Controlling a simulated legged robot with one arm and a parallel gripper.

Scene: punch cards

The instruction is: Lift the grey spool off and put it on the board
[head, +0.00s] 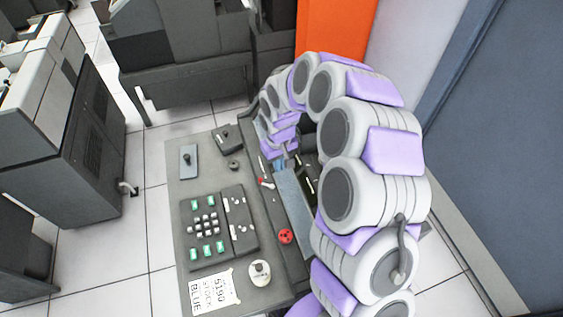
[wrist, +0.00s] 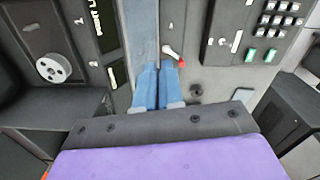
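A round light-grey reel with a dark centre, which looks like the grey spool (wrist: 53,68), sits on a dark panel at the left of the wrist view. I cannot make it out in the head view, where my arm covers that side. A flat blue-grey plate, perhaps the board (head: 188,161), lies on the desk's far left corner; it also shows in the wrist view (wrist: 228,82). My gripper (wrist: 159,68) has its two blue fingers close together, with nothing seen between them. It is above the blue-grey strip, apart from the spool. In the head view my gripper (head: 280,164) is partly hidden.

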